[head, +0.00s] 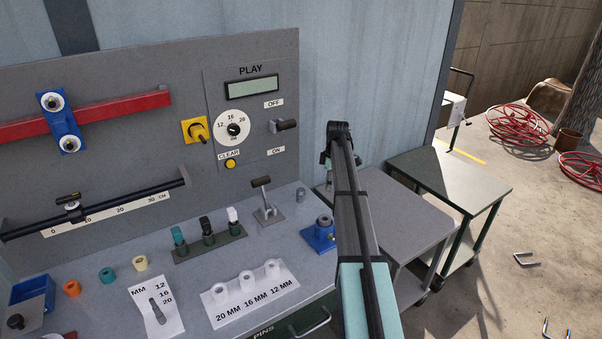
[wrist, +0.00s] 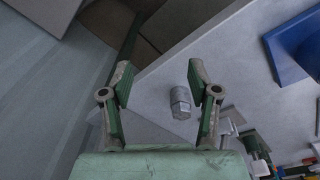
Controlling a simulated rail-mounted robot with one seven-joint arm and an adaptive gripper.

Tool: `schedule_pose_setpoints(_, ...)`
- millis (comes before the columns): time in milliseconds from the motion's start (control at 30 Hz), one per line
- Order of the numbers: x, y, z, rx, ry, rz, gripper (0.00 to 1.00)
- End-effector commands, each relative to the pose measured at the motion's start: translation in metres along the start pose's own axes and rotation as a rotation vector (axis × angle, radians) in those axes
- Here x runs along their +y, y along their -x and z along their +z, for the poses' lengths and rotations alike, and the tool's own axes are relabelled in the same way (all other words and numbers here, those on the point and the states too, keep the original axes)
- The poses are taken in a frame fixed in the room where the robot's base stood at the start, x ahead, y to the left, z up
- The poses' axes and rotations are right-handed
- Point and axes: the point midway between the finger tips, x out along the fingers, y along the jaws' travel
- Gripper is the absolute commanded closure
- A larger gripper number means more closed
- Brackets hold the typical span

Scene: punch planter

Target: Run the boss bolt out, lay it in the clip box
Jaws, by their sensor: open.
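My gripper (wrist: 163,92) is open and empty. In the wrist view a short grey metal cylinder (wrist: 180,102) shows between its fingertips, apart from both. In the head view a similar grey cylinder (head: 301,195) stands on the bench at the back right. A blue block (head: 319,236) with a grey round top (head: 325,220) sits at the bench's right edge. I cannot tell which of these is the boss bolt. My gripper (head: 328,162) is mostly hidden by my arm in the head view. An open blue box (head: 35,287), possibly the clip box, is at the far left.
A T-handled lever (head: 265,200) stands left of the cylinder. A rack of capped pins (head: 208,240) and a white three-hole block (head: 250,294) occupy the bench middle. The grey panel (head: 230,55) rises behind. Carts (head: 450,180) stand to the right.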

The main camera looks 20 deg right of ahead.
Motion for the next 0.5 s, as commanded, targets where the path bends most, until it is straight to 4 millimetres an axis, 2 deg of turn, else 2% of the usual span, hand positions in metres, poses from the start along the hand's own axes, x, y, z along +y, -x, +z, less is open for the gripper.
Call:
schedule_pose_setpoints(33,-0.002,0.012,-0.025,0.017,0.070,-0.015,0.39)
schedule_pose_setpoints(100,-0.009,0.026,-0.050,0.038,0.153,-0.037,0.39)
schedule_pose_setpoints(200,-0.016,0.039,-0.075,0.059,0.238,-0.058,0.39)
schedule_pose_setpoints(367,-0.022,0.047,-0.091,0.075,0.298,-0.074,0.39)
schedule_pose_setpoints(500,-0.024,0.037,-0.092,0.076,0.303,-0.076,0.39)
